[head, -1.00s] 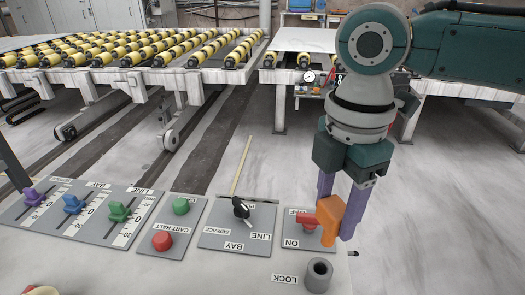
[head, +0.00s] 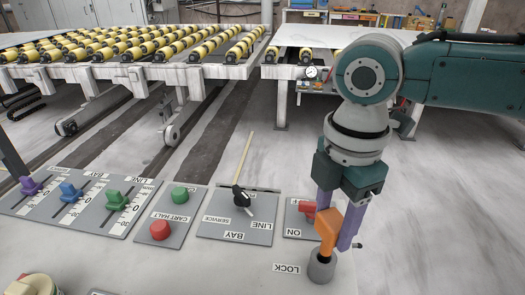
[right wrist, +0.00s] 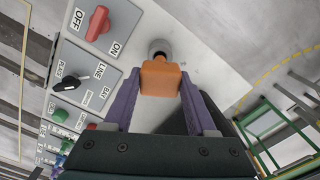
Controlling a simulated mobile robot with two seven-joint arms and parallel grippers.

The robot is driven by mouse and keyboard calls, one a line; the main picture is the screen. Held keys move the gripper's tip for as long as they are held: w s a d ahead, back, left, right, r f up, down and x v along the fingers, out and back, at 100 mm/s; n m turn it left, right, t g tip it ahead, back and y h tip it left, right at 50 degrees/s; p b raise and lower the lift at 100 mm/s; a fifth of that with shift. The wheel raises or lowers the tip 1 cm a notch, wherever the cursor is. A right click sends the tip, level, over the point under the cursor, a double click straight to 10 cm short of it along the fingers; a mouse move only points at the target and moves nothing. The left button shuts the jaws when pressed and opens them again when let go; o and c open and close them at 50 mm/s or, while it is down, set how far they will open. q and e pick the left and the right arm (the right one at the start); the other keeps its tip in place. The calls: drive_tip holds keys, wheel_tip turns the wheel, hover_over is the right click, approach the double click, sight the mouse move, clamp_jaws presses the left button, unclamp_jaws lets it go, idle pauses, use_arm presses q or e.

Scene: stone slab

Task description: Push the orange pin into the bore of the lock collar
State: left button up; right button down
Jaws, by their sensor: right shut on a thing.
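My right gripper (head: 341,225) is shut on the orange pin (head: 328,230), with its purple fingers on either side of it. The grey, round lock collar (head: 321,268) stands on the panel top beside the LOCK label. The pin's lower end is at the collar's mouth; how far it is inside the bore cannot be told. In the right wrist view the pin (right wrist: 160,77) lies between the fingertips (right wrist: 160,92) and covers part of the collar (right wrist: 158,48). My left gripper is not in view.
A red switch (head: 308,209) on the ON/OFF plate sits close behind the pin. The black BAY/LINE selector (head: 241,197), green (head: 180,194) and red (head: 160,230) buttons and coloured sliders (head: 71,192) stand to the left. Yellow rollers (head: 130,45) are far behind.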

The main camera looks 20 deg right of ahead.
drive_tip(key=shift+r+p, duration=0.1)
drive_tip(key=shift+p, duration=0.25)
idle(0.4)
idle(0.4)
idle(0.4)
idle(0.5)
drive_tip(key=shift+p, duration=0.4)
drive_tip(key=shift+f, duration=0.4)
drive_tip(key=shift+f+b, duration=0.95)
drive_tip(key=shift+f, duration=0.2)
